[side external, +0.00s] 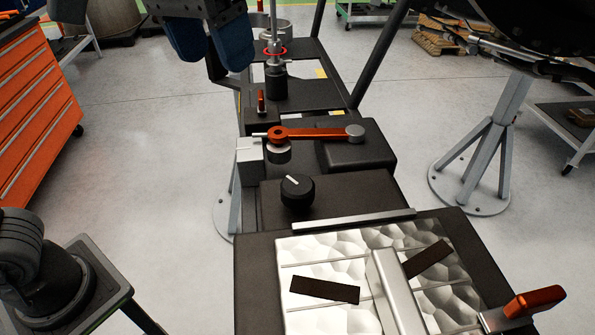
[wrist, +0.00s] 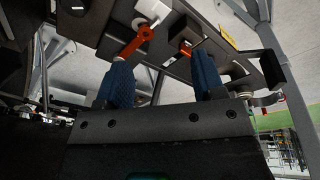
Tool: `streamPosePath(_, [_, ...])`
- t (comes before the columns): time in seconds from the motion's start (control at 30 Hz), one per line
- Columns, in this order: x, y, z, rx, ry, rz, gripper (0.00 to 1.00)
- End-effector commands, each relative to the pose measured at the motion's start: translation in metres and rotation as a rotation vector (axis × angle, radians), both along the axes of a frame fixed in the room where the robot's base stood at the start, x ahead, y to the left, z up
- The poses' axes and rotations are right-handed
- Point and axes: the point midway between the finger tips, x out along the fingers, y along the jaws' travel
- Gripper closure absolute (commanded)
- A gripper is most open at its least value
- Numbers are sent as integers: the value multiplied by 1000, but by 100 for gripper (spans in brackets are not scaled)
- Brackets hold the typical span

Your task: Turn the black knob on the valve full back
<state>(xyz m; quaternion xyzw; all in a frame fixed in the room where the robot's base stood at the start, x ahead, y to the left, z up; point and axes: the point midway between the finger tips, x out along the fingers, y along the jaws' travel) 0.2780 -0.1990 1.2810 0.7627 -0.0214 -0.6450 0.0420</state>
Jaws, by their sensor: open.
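The black knob (side external: 297,192) stands on a dark block (side external: 350,195) in the middle of the bench in the side view. A white line on its top points to the back and slightly left. My gripper (side external: 212,62) is at the top left of the side view, with two blue fingers apart and nothing between them. It is above and behind the knob, well clear of it. The blue fingers also show in the wrist view (wrist: 163,75), open and empty. I cannot make out the knob in the wrist view.
An orange lever (side external: 315,134) lies across the block behind the knob; it also shows in the wrist view (wrist: 138,40). A small red-handled lever (side external: 261,102) stands farther back. A silver bar (side external: 340,221) and a dimpled metal plate (side external: 320,262) are in front.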

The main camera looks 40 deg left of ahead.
Motion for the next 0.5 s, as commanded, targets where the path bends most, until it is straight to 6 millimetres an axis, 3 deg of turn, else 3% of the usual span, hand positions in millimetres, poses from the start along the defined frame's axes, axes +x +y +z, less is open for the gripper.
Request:
streamPosePath(0.1, [1, -45, 17, 18, 63, -6, 37])
streamPosePath(0.23, [-6, -85, 29, 45, 117, 2, 37])
streamPosePath(0.4, [-17, -117, 36, 76, 158, 14, 37])
streamPosePath(0.5, [-21, -124, 38, 85, 167, 19, 37])
